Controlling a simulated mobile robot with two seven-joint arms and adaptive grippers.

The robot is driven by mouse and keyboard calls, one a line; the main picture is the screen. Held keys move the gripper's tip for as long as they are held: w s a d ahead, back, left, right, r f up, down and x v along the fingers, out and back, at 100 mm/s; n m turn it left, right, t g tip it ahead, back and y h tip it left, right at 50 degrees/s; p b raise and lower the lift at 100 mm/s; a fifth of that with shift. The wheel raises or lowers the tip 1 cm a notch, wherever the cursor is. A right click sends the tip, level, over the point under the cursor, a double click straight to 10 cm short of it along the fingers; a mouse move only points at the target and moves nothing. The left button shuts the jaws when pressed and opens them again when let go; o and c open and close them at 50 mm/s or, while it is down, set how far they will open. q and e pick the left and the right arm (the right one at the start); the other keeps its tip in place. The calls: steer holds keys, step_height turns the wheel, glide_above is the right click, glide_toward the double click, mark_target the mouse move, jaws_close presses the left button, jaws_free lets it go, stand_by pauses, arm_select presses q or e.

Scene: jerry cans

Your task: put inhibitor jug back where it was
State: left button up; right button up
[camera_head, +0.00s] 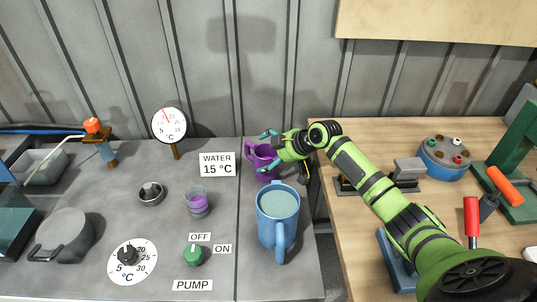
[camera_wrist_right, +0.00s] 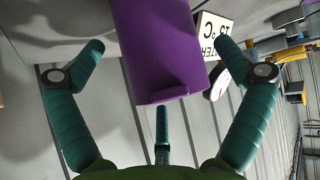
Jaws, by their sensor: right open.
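The purple jug (camera_head: 263,163) stands upright at the back right of the grey worktop, behind the big blue jug. In the right wrist view the purple jug (camera_wrist_right: 160,50) fills the upper middle, between my spread fingers. My right gripper (camera_head: 268,150) reaches in from the right and is open at the purple jug. Its teal fingers lie on either side of the jug; I cannot tell whether they touch it. The fingers partly cover the jug in the head view. No label shows on the jug. My left gripper is not in view.
A blue jug (camera_head: 278,215) with liquid stands just in front. A small cup (camera_head: 197,202) with purple liquid, a water sign (camera_head: 217,164), a dial gauge (camera_head: 169,125) and a lidded pot (camera_head: 65,236) are to the left. A wooden bench (camera_head: 420,130) with tools lies right, across a gap.

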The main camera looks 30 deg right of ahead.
steer(key=p+v, duration=0.9)
steer(key=v, duration=0.2)
